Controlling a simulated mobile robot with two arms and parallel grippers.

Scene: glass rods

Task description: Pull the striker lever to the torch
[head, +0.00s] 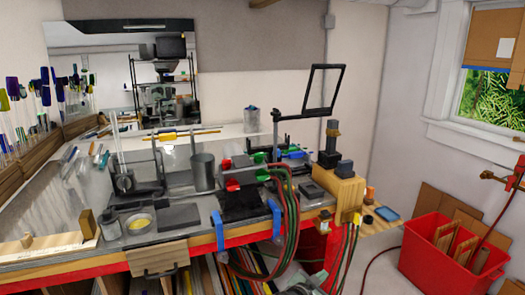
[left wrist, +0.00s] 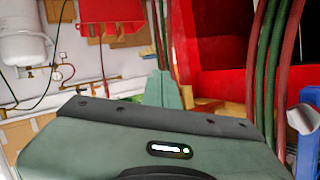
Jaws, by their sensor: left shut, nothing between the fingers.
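The torch (head: 240,174), with red and green fittings, sits on the bench, and red and green hoses (head: 291,225) run from it over the front edge. Those hoses pass close on the right in the left wrist view (left wrist: 270,70). I cannot tell which part is the striker lever. A wooden block (head: 343,190) with dark posts stands right of the torch. My left gripper (left wrist: 160,78) shows grey-green in the left wrist view, its fingers shut together and empty. I cannot make it out clearly in the head view. My right gripper is not in view.
A black frame (head: 323,90) on an arm rises behind the torch. A metal cup (head: 203,172) and glass rods crowd the left.

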